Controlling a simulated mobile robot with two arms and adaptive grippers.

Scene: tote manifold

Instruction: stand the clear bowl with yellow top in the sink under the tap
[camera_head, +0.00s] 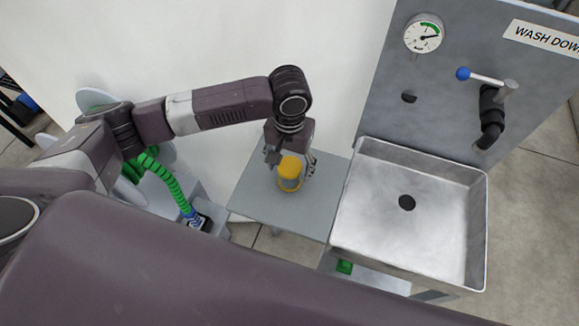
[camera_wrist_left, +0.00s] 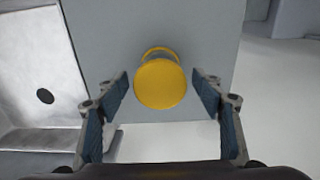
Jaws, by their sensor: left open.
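The clear bowl with yellow top (camera_head: 289,172) stands upright on the grey side shelf, left of the sink. In the left wrist view its yellow top (camera_wrist_left: 161,84) lies between the fingers, with a gap on each side. My left gripper (camera_head: 290,170) is open around or just above the bowl, coming from behind it in the head view. The steel sink (camera_head: 400,249) has a dark drain hole and is empty. The black tap (camera_head: 491,128) is on the wall panel above the sink's far right part. My right gripper is not in view.
The grey shelf (camera_head: 252,198) is otherwise clear. The sink's raised rim (camera_head: 345,190) stands beside the shelf's right edge. A blue-knobbed lever (camera_head: 463,74) and a gauge (camera_head: 424,34) are on the panel. A green hose (camera_head: 170,183) is at the left.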

